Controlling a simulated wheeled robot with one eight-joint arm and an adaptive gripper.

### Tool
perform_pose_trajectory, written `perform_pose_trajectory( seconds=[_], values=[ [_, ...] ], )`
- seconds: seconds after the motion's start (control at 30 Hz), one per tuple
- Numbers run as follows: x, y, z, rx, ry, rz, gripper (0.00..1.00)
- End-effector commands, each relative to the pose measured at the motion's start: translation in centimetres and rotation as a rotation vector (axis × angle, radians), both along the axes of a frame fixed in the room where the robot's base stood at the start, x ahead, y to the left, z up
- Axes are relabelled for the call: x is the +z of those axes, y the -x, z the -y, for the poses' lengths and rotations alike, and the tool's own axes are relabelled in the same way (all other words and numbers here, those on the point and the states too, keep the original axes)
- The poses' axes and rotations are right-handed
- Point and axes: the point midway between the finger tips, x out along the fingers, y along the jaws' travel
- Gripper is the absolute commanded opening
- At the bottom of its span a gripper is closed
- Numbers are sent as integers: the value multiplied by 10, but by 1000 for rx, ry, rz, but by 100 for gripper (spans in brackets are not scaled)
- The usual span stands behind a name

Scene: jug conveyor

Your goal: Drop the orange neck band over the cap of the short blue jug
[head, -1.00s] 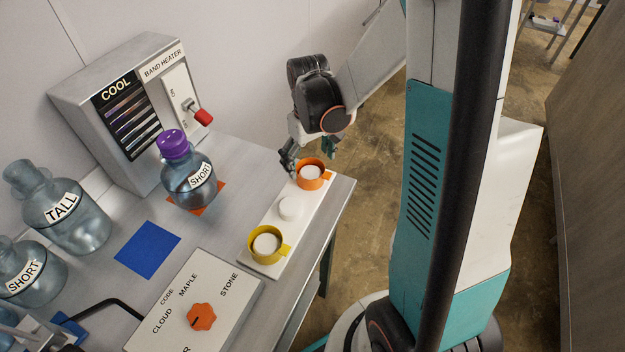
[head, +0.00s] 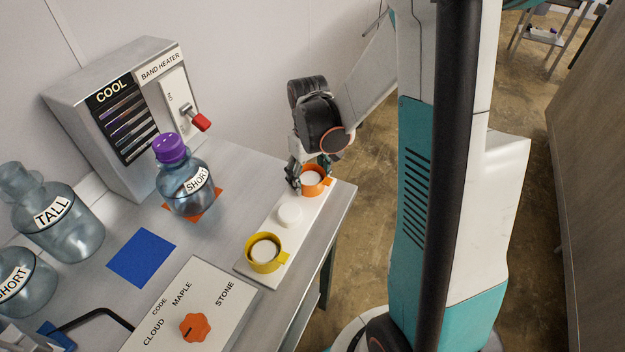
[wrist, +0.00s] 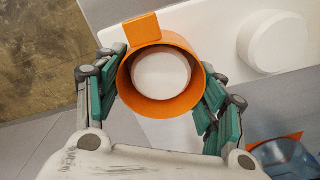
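The orange neck band (head: 313,181) sits around a white post at the far end of a white rack, its tab pointing right; it also shows in the wrist view (wrist: 181,110). My gripper (head: 308,178) is lowered at the band. In the wrist view its fingers (wrist: 162,92) are spread on either side of the band, very close to its wall; firm contact cannot be told. A blue-tinted short jug (head: 184,191) with a purple cap (head: 170,149) stands upright on an orange square. Another blue-tinted jug labelled SHORT (head: 25,285) is at the left edge, its top cut off.
A yellow band (head: 264,258) sits on the near end of the white rack (head: 275,236), with a bare post (head: 290,214) between. A tall jug (head: 62,229), band heater box (head: 120,90), blue square (head: 141,257) and dial panel (head: 215,305) share the table.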

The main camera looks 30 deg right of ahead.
Motion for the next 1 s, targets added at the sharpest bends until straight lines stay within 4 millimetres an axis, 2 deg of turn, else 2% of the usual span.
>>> perform_pose_trajectory(
  seconds=[0.57, 1.0],
  values=[
    [1, 0, 0, 0, 0, 0, 42],
    [28, 0, 0, 0, 0, 0, 42]
  ],
)
